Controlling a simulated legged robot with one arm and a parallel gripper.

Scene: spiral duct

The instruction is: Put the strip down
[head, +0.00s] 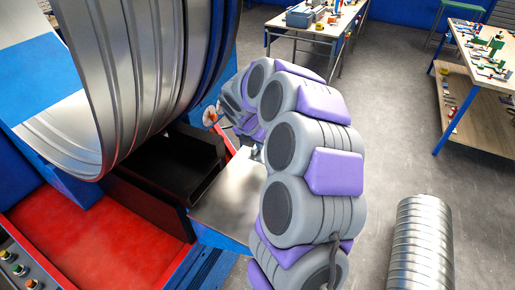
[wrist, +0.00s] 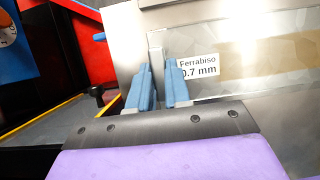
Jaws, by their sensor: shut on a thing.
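In the wrist view my gripper (wrist: 158,74) has blue fingers closed close together. A narrow pale metal strip (wrist: 156,42) stands up between the fingertips, and they are shut on it. Its lower part is hidden by the fingers. Behind it is a broad metal surface with a white label (wrist: 198,66) reading "Ferrabiso 0.7 mm". I cannot tell whether the strip touches that surface. In the head view my arm curves away toward the machine, and the strip and fingertips cannot be made out there.
A large ribbed metal duct (head: 140,75) fills the left of the head view, above a red machine bed (head: 105,225). A bare metal plate (head: 228,205) lies beside my arm. A duct piece (head: 420,245) stands at right. Workbenches (head: 305,28) are farther back, with clear floor between.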

